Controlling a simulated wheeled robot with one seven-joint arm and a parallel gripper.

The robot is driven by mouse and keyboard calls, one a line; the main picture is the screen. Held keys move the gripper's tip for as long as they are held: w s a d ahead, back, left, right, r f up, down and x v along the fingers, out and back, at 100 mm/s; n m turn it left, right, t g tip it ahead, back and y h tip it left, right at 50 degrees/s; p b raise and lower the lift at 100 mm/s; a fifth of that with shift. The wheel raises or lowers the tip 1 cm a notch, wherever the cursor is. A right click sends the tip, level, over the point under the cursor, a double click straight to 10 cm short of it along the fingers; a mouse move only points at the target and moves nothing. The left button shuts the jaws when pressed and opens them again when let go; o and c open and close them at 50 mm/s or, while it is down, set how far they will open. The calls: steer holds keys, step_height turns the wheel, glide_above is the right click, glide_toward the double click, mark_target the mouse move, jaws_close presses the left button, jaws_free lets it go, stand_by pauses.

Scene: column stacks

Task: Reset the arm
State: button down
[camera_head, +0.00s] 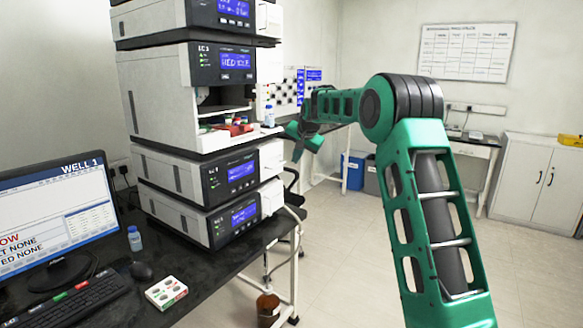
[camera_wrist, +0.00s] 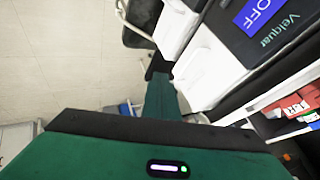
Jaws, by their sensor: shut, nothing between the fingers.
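My green gripper (camera_head: 298,153) is at the end of my raised arm, in front of and to the right of the stack of instruments (camera_head: 160,110). Its fingers are shut and hold nothing. In the wrist view my gripper (camera_wrist: 158,70) points along the side of the stack, with white panels and a blue "OFF" screen (camera_wrist: 262,12) close on the right. No contact between gripper and stack is visible.
Another small bottle (camera_head: 269,116) stands by the stack's open bay. Open floor lies to the right.

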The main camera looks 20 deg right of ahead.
steer(key=s+d+r+n+g+h, duration=0.1)
steer(key=s, duration=0.9)
steer(key=s+d+r+g, duration=0.1)
steer(key=s+d, duration=0.1)
steer(key=s, duration=0.8)
steer(key=s+a+f+g, duration=0.1)
steer(key=s+f, duration=0.3)
steer(key=s, duration=1.1)
steer(key=s+a+f+n+g+y, duration=0.1)
steer(key=s+f+g, duration=0.2)
steer(key=s, duration=1.2)
steer(key=s+a+f+n+g, duration=0.1)
steer(key=s+f, duration=0.5)
steer(key=s, duration=0.9)
steer(key=shift+s+a+f+g+y, duration=0.35)
steer(key=shift+a+f+g+y, duration=0.05)
steer(key=shift+a, duration=0.1)
